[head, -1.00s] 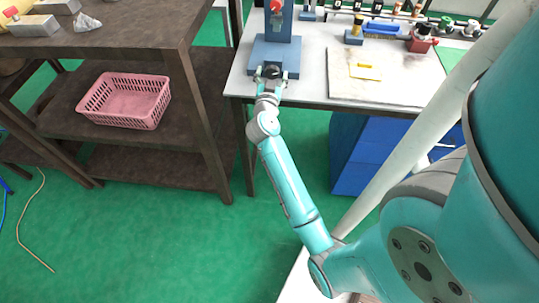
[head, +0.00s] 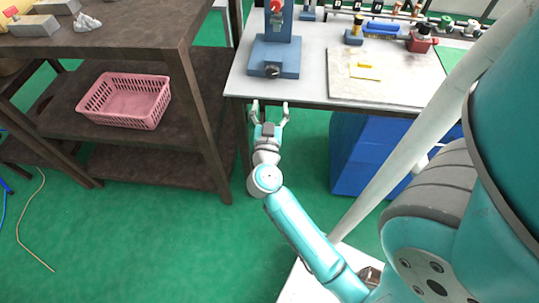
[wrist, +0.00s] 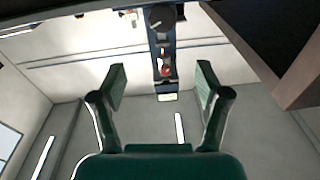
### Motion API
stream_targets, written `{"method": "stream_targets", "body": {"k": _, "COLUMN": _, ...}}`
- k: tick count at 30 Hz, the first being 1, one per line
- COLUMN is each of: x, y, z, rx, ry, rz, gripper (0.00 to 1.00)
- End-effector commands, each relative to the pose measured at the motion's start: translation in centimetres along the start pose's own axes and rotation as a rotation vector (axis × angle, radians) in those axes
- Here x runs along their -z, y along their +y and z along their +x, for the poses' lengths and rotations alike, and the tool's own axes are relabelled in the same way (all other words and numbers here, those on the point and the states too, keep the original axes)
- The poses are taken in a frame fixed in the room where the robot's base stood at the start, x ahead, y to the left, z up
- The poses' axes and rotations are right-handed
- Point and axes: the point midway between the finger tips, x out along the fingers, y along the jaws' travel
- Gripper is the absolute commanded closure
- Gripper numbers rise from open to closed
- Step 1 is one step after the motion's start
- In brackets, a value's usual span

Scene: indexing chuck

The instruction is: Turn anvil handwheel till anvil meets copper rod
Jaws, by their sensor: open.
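A blue fixture (head: 288,52) with a flat base and an upright column stands at the front left of the white table. A dark round handwheel (head: 272,71) is on the front of its base; it also shows in the wrist view as a dark disc (wrist: 161,17) at the top. My gripper (head: 270,106) is open and empty, in front of the table edge and apart from the handwheel. In the wrist view its two fingers (wrist: 161,85) are spread wide with nothing between them. I cannot make out the copper rod or the anvil for certain.
The white table (head: 312,75) carries a pale board (head: 360,90) with a yellow piece (head: 366,73), and several tools behind it. A dark shelf (head: 110,45) with a pink basket (head: 125,101) stands left. A blue cabinet (head: 362,150) is under the table. Green floor is clear in front.

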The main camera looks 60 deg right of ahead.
Motion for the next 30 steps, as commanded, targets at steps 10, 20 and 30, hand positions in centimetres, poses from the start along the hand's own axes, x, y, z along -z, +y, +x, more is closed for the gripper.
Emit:
{"method": "stream_targets", "body": {"k": 10, "x": 0.6, "y": 0.7, "z": -5.5, "rx": 0.115, "ry": 0.090, "rz": 0.003, "gripper": 0.25}}
{"method": "stream_targets", "body": {"k": 20, "x": 1.3, "y": 0.9, "z": -10.6, "rx": 0.260, "ry": 0.142, "rz": 0.005, "gripper": 0.25}}
{"method": "stream_targets", "body": {"k": 30, "x": 1.6, "y": 0.8, "z": -15.0, "rx": 0.407, "ry": 0.153, "rz": 0.002, "gripper": 0.25}}
